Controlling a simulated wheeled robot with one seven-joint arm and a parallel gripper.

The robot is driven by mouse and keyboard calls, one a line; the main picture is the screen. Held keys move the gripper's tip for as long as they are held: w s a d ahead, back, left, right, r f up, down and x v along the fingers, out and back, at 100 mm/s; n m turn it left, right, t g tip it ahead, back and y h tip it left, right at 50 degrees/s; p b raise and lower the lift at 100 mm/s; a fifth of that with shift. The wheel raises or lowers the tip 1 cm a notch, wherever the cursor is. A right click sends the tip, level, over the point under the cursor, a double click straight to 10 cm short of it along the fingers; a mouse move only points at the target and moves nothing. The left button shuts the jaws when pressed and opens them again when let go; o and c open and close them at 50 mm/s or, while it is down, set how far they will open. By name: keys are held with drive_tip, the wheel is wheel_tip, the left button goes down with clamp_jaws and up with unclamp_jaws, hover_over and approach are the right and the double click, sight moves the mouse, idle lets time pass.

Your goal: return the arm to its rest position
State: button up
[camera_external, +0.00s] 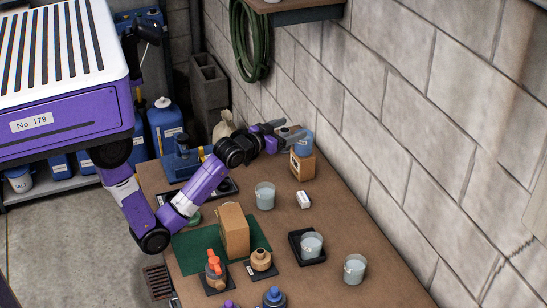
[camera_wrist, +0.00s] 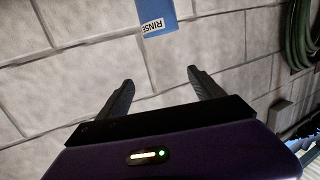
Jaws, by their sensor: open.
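My arm reaches from my purple body over the brown workbench (camera_external: 335,250) towards the block wall. My gripper (camera_external: 289,130) is at the bench's far end, in front of or above a blue container (camera_external: 303,144) on a wooden block (camera_external: 302,164); I cannot tell whether they touch. In the wrist view my gripper (camera_wrist: 158,75) has its two dark fingers spread, with nothing between them. Beyond the fingertips is a blue item (camera_wrist: 157,10) with a white RINSE label, cut off by the top edge.
A green hose (camera_external: 250,45) hangs on the wall (camera_external: 390,110).

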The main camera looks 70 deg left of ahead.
drive_tip(key=s+d+f+m+h, duration=0.1)
drive_tip(key=s+d+f, duration=0.2)
drive_tip(key=s, duration=1.1)
drive_tip(key=s+d+f+m+h, duration=0.1)
drive_tip(key=s+d+f+h, duration=0.1)
drive_tip(key=s+d, duration=0.6)
drive_tip(key=s+d+f+m+h, duration=0.1)
drive_tip(key=s+d+f, duration=0.4)
drive_tip(key=s, duration=1.5)
drive_tip(key=shift+d+m+g+h, duration=0.35)
drive_tip(key=shift+m+g+h, duration=0.05)
drive_tip(key=shift+h, duration=0.3)
